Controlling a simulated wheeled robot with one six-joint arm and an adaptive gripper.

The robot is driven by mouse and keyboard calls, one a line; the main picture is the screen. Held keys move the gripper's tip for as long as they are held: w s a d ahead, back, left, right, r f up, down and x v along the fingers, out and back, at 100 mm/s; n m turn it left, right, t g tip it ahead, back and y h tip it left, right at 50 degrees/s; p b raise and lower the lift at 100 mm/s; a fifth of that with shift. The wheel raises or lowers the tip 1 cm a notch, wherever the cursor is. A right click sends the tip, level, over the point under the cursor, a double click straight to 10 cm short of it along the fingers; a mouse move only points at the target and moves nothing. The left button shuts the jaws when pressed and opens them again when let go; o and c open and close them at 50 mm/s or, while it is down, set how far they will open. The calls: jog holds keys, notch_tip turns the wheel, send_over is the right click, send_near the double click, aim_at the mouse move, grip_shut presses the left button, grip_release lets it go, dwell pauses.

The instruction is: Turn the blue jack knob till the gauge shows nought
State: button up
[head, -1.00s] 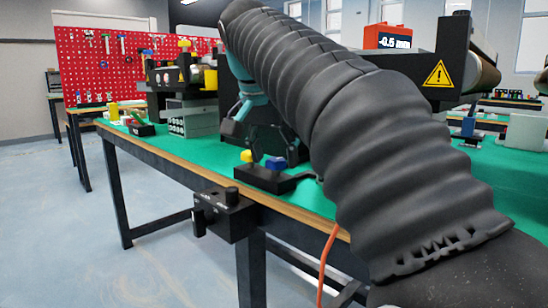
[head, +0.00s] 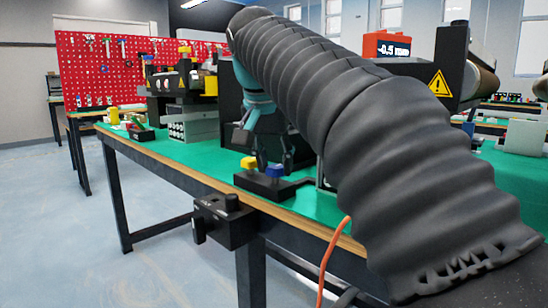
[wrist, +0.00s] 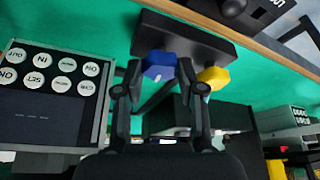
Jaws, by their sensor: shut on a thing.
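The blue jack knob (head: 275,171) stands on a black base (head: 262,187) near the bench's front edge, to the right of the yellow knob (head: 249,163). In the wrist view the blue knob (wrist: 158,65) is between the fingertips of my gripper (wrist: 160,72), which is shut on it; the yellow knob (wrist: 213,77) lies just outside the right finger. In the head view my gripper (head: 274,158) reaches down to the blue knob from above. The gauge (head: 387,46), a red box with a dark display, appears to read -0.5 mm.
A panel with round labelled buttons (wrist: 52,78) is at the left in the wrist view. A black control box (head: 225,217) hangs on the bench edge. A conveyor frame with a warning sign (head: 440,83) stands behind my arm. The green bench top (head: 185,152) has free room to the left.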

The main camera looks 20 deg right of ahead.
jog(key=n+p, duration=0.1)
jog(key=n+y+p, duration=0.1)
jog(key=n, duration=0.1)
jog(key=n+y+p, duration=0.1)
jog(key=n, duration=0.1)
jog(key=shift+s+d+r+t, duration=0.1)
jog(key=shift+d+r+t, duration=0.05)
jog(key=shift+d+t, duration=0.15)
jog(key=n+y+p, duration=0.1)
jog(key=n, duration=0.1)
jog(key=n+p, duration=0.1)
jog(key=n, duration=0.2)
jog(key=shift+d+y, duration=0.1)
jog(key=shift+y, duration=0.3)
jog(key=shift+f, duration=0.2)
jog(key=o, duration=1.1)
jog(key=shift+o, duration=0.2)
jog(key=v, duration=0.7)
jog(key=shift+r, duration=0.25)
